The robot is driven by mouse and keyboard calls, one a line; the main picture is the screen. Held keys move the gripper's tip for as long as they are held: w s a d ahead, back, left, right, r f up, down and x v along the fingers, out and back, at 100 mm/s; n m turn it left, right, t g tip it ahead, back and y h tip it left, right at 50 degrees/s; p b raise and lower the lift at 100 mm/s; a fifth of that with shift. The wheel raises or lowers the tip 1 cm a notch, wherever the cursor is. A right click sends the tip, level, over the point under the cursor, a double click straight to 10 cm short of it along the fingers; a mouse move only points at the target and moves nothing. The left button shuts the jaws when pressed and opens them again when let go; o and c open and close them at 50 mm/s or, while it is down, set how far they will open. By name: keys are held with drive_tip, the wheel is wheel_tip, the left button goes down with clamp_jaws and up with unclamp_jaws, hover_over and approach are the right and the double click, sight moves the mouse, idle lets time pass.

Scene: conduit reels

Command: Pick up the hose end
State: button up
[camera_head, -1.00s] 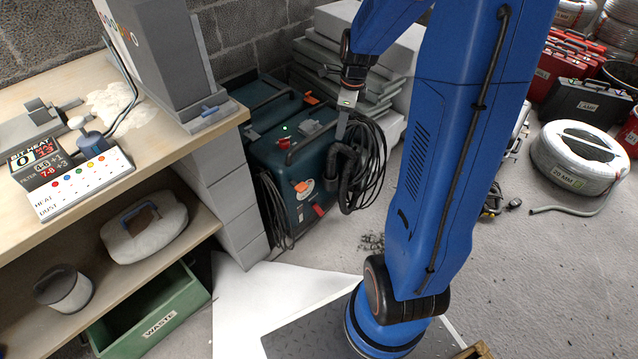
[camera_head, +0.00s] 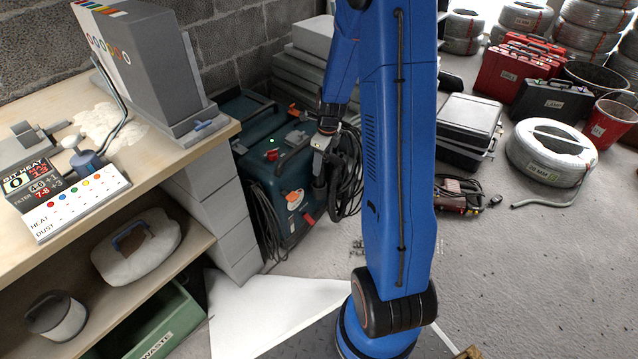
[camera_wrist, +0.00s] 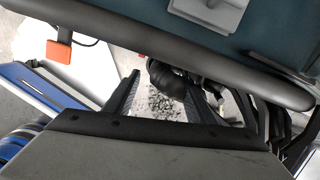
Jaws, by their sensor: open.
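A thick black hose end (camera_head: 336,195) hangs at the right side of a teal vacuum unit (camera_head: 268,185), in front of coiled black cable. In the wrist view the black hose end (camera_wrist: 166,78) shows between and beyond the fingers, nearer the right one. My gripper (camera_head: 319,166) is beside the top of the hose, close to the vacuum's front right corner. In the wrist view my gripper (camera_wrist: 163,88) is open, with its two dark fingers apart. Whether either finger touches the hose cannot be told.
The workbench (camera_head: 190,152) stands at the left, with a green waste bin (camera_head: 165,330) under it. Stacked grey slabs (camera_head: 305,60) stand behind the vacuum. A white conduit coil (camera_head: 550,150), cases and buckets stand at the right. Open floor lies at the right front.

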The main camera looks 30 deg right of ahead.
sight(319, 182)
drive_tip(key=shift+w+a+f, duration=0.1)
drive_tip(key=shift+w+f, duration=0.05)
drive_tip(key=shift+f, duration=1.15)
drive_tip(key=shift+w+a+f, duration=0.1)
drive_tip(key=shift+f, duration=1.15)
drive_tip(key=shift+w+a+f, duration=0.1)
drive_tip(key=shift+w+f, duration=0.05)
drive_tip(key=shift+f, duration=1.15)
drive_tip(key=c, duration=1.1)
